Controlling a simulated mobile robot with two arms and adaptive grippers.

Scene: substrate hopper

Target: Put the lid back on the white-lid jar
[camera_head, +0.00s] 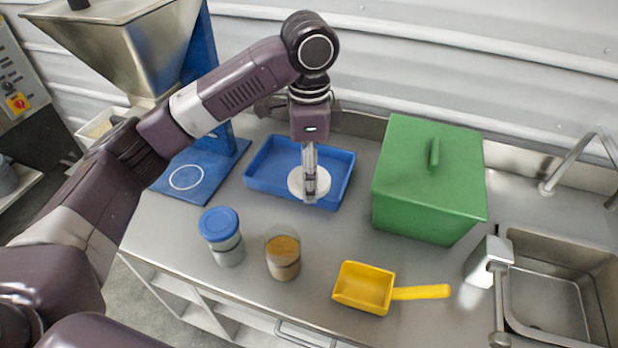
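The white lid (295,182) shows as a pale disc at the right part of the blue tray (262,188). My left gripper (310,190) points straight down over the lid, its fingers overlapping it in the picture and hiding its middle. The fingers are seen edge-on, so I cannot tell whether they are closed on the lid or whether the lid is lifted off the tray floor. An uncovered jar with brown contents (284,262) stands upright on the counter in front of the tray. My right gripper is not in view.
A jar with a blue lid (222,238) stands left of the open jar. A yellow scoop (364,288) lies to its right. A green lidded box (428,185) stands right of the tray, with a sink (555,300) beyond. A steel hopper (125,45) stands back left.

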